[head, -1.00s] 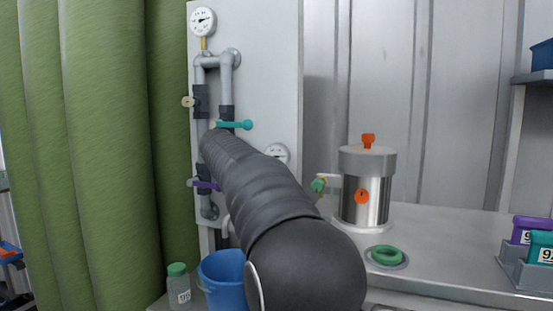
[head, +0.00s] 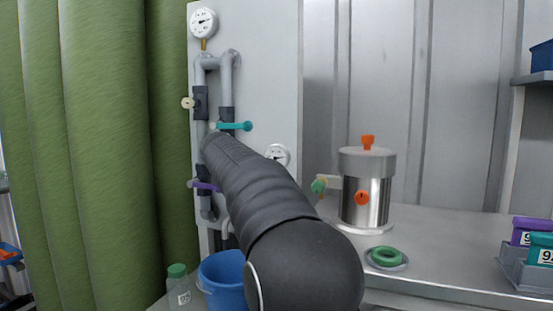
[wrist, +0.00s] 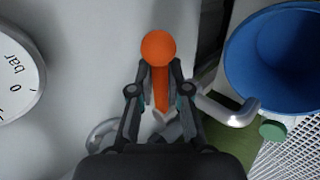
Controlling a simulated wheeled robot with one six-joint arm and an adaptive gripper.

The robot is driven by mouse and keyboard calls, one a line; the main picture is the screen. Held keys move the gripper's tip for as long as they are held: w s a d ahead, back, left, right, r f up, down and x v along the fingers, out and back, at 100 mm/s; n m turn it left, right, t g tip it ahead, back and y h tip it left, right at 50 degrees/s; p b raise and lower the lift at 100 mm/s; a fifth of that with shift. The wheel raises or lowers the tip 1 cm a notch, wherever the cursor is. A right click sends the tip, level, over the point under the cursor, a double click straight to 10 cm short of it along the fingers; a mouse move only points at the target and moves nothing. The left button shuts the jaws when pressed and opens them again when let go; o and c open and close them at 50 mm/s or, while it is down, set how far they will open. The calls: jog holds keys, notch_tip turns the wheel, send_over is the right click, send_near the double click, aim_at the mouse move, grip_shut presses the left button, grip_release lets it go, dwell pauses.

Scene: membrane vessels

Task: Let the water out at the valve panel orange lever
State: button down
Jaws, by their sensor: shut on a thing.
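The orange lever (wrist: 159,49) of the valve panel shows in the wrist view, with a round knob at its end. My gripper (wrist: 160,92) has its two fingers closed around the lever's shaft just below the knob. In the head view the lever and my gripper are hidden behind my arm. The valve panel (head: 265,95) stands beside the green curtain and carries grey pipes, a cream lever (head: 188,103), a teal lever (head: 235,126) and a purple lever (head: 204,186). A grey spout (wrist: 228,111) shows to the right of my gripper in the wrist view.
A blue bucket (head: 224,277) stands below the panel; it also shows in the wrist view (wrist: 268,75). A green-capped bottle (head: 178,285) is beside it. A steel vessel (head: 366,190) and a green ring (head: 386,257) are on the bench at right. A gauge (wrist: 17,78) is at left in the wrist view.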

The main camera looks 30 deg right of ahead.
jog(key=a+m+g, duration=0.1)
jog(key=m+g, duration=0.2)
jog(key=a+m+g+p, duration=0.1)
jog(key=a+m+g, duration=0.1)
jog(key=m, duration=0.2)
jog(key=a+m+g+h+p, duration=0.1)
jog(key=a+m+g, duration=0.1)
jog(key=m+g, duration=0.1)
jog(key=shift+s+m+g, duration=0.3)
jog(key=shift+m, duration=0.3)
jog(key=shift+f, duration=0.15)
dwell(2.0)
